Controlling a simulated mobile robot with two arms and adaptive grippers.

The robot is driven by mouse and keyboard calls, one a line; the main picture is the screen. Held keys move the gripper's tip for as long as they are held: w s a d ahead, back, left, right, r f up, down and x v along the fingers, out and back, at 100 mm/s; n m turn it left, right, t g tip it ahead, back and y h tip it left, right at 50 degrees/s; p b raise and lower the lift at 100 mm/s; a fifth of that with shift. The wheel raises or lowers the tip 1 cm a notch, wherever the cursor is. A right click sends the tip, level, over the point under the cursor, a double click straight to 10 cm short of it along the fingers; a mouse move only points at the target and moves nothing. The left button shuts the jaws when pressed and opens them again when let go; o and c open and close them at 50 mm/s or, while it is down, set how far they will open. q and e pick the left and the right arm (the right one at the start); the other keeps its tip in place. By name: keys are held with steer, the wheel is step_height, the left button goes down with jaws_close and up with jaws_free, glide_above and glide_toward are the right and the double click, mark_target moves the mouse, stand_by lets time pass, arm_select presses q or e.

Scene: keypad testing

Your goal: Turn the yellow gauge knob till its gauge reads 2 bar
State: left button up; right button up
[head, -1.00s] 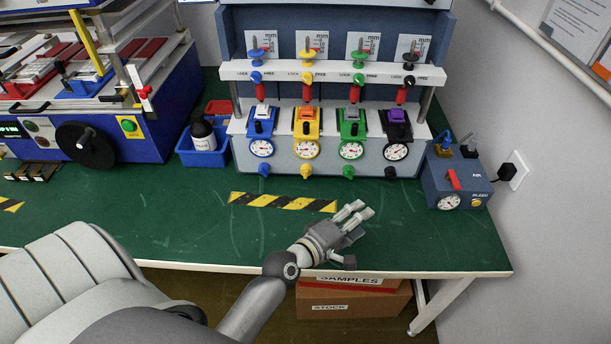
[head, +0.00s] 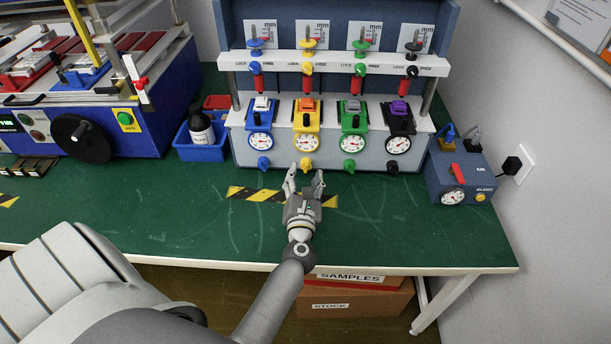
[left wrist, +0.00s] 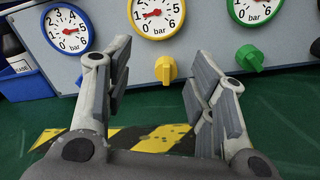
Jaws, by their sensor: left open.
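The yellow gauge knob (head: 306,164) sits low on the front of the grey-blue test station, under the yellow gauge (head: 306,143). In the left wrist view the knob (left wrist: 166,70) shows between my fingers but beyond them, and the yellow gauge (left wrist: 157,14) is cut off at the top. Its red needle points left, near the low end; I cannot read it exactly. My left gripper (head: 305,178) is open and empty in front of the knob, apart from it. Its two fingers also frame the left wrist view (left wrist: 150,85). My right gripper is not in view.
The blue knob (head: 263,163) and green knob (head: 350,166) flank the yellow one closely. A blue bin with a bottle (head: 201,128) stands left of the station. An air supply box (head: 461,178) stands right. The green bench front (head: 400,230) is clear.

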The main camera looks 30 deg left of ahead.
mark_target(305, 170)
arm_select(q)
step_height(305, 170, down, 5)
steer(key=b, duration=0.4)
steer(key=x, duration=0.7)
steer(key=shift+w+a+r, duration=0.1)
steer(key=shift+w+r, duration=0.15)
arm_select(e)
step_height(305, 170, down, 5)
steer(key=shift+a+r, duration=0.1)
arm_select(q)
steer(key=c, duration=1)
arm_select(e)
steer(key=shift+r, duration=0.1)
arm_select(q)
steer(key=m+p, duration=0.2)
steer(key=m, duration=0.2)
steer(key=shift+r, duration=0.1)
steer(key=shift+m+p, duration=0.65)
steer(key=shift+m, duration=0.95)
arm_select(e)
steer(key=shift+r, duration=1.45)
